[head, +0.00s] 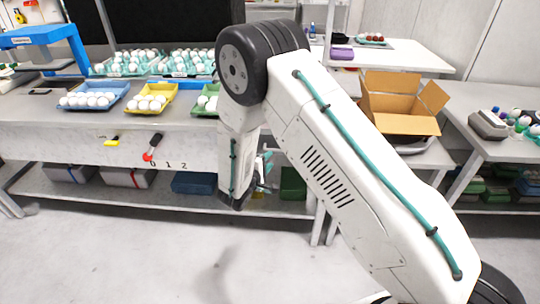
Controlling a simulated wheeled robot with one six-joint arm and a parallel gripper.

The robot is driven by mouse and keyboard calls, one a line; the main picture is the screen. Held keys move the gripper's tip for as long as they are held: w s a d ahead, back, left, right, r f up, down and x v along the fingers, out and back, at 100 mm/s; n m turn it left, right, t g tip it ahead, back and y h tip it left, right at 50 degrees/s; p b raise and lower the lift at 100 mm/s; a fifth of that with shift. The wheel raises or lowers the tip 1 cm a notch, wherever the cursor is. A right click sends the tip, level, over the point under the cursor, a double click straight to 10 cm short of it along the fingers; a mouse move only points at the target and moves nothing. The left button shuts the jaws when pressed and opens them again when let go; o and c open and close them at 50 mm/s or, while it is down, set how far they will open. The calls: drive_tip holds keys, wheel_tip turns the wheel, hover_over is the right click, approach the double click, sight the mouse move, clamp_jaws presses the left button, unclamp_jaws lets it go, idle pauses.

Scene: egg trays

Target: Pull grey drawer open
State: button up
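Two grey drawer-like boxes sit on the low shelf under the long bench: one grey box (68,173) at the far left and another grey box (122,178) with a red strip to its right. I cannot tell which of them is the grey drawer. Their upper parts are close under the bench's white front panel. My gripper (264,172) is in front of the bench, well to the right of both grey boxes and touching neither. My own arm hides most of it, so its fingers cannot be made out.
A blue box (194,183) and a green box (293,184) share the low shelf (150,203). Blue (92,105) and yellow (150,112) egg trays stand on the bench. An open cardboard box (400,122) stands right. The floor in front is clear.

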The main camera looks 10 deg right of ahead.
sight(267, 143)
drive_tip(key=x, duration=0.8)
drive_tip(key=shift+d+m, duration=0.2)
drive_tip(key=shift+m, duration=0.2)
drive_tip(key=shift+s, duration=0.1)
